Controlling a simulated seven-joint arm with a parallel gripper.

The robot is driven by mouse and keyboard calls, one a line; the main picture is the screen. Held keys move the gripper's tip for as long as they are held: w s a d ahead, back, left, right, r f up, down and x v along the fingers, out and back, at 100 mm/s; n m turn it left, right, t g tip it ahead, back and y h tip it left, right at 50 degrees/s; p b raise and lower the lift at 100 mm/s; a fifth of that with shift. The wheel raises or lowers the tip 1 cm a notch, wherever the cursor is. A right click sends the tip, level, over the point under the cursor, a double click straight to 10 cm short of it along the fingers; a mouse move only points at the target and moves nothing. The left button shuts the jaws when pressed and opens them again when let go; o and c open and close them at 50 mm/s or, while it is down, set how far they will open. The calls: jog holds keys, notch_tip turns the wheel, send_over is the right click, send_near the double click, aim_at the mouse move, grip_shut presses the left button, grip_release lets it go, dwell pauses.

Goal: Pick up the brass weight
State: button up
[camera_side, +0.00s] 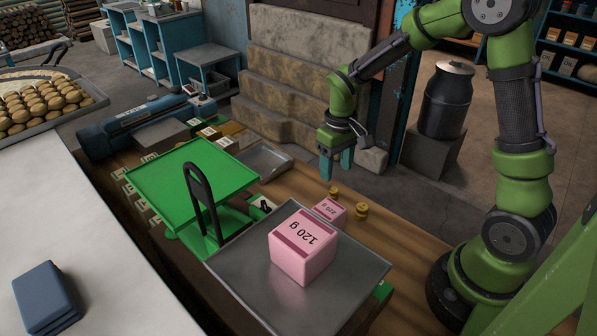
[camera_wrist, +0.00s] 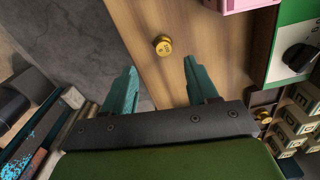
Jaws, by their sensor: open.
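Two small brass weights stand on the wooden bench in the side view, one (camera_side: 334,192) below my gripper and one (camera_side: 361,211) nearer the camera, right of the small pink block. In the wrist view one brass weight (camera_wrist: 162,45) stands on the wood just beyond the fingertips, roughly centred between them; I cannot tell which of the two it is. My gripper (camera_side: 337,160) points down above the bench, behind the weights. Its teal fingers are spread apart with nothing between them, as the wrist view (camera_wrist: 160,66) also shows.
A green scale has a green pan (camera_side: 180,168) and a steel pan (camera_side: 358,270). A large pink 120 g block (camera_side: 302,258) sits on the steel pan. A smaller pink block (camera_side: 330,209) is behind it, close to the weights. Small boxes (camera_wrist: 292,120) lie right in the wrist view.

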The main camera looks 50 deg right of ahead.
aim_at(334, 190)
jog(key=shift+s+a+f, duration=0.1)
jog(key=shift+a+f, duration=0.1)
jog(key=shift+f, duration=1.35)
jog(key=shift+s+a+f, duration=0.1)
jog(key=shift+a+f, duration=0.05)
jog(key=shift+f, duration=1.35)
jog(key=shift+c, duration=0.4)
grip_shut()
notch_tip(334, 190, up, 10)
